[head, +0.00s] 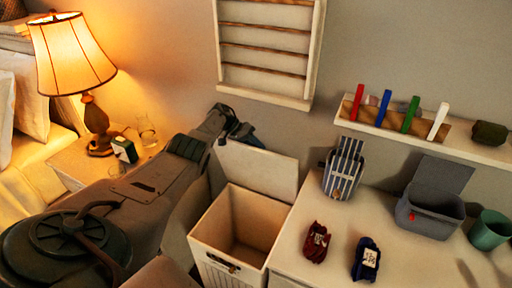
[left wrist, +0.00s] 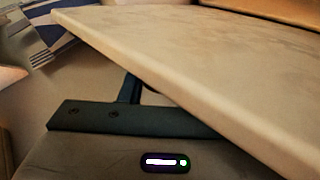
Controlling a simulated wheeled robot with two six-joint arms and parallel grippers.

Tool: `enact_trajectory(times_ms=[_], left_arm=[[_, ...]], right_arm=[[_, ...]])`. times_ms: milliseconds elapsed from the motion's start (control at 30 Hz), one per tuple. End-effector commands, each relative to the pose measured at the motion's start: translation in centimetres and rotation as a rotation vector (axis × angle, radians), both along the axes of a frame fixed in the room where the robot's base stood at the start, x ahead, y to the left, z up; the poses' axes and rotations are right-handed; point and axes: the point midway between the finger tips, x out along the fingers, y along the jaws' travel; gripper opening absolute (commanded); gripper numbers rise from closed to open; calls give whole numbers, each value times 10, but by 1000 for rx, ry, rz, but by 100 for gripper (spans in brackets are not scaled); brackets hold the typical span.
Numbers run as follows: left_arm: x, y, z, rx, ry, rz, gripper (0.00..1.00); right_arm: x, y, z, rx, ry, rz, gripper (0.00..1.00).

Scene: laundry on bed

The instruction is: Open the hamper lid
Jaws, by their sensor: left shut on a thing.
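The white hamper (head: 226,262) stands on the floor below the wall rack, with its inside visible and empty as far as I can see. Its lid (head: 262,172) is raised, standing up at the back of the opening. My left gripper (head: 238,133) is at the lid's upper left edge, shut on it; the fingertips are partly hidden. In the left wrist view the lid (left wrist: 215,65) is a broad pale panel slanting across the picture, with a dark finger (left wrist: 130,117) of my left gripper against its edge. My right gripper is not in view.
A white dresser (head: 320,262) stands right of the hamper, bearing a striped bag (head: 343,172), a red bundle (head: 316,242), a blue bundle (head: 366,259), a grey open bin (head: 430,212) and a green cup (head: 490,230). A lit lamp (head: 72,55) stands on the left nightstand.

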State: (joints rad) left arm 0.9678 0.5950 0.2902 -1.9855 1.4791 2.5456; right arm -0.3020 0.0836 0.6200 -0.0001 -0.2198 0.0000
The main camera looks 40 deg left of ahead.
Motion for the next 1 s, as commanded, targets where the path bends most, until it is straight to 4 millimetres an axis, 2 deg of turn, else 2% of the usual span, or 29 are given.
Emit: enact_trajectory(times_ms=[133,167,233,267,633,767,1000], left_arm=[[-1,-1,-1,-1,3,-2,0],[-1,-1,-1,-1,3,-2,34],[-1,-1,-1,-1,3,-2,48],[-1,-1,-1,-1,3,-2,50],[-3,5,5,1,1,0,50],[-10,19,20,3,-1,-1,50],[-27,50,50,2,0,0,50]], right_arm=[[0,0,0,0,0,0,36],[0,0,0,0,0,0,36],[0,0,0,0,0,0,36],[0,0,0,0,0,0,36],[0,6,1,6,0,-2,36],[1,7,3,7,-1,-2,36],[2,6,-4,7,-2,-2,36]])
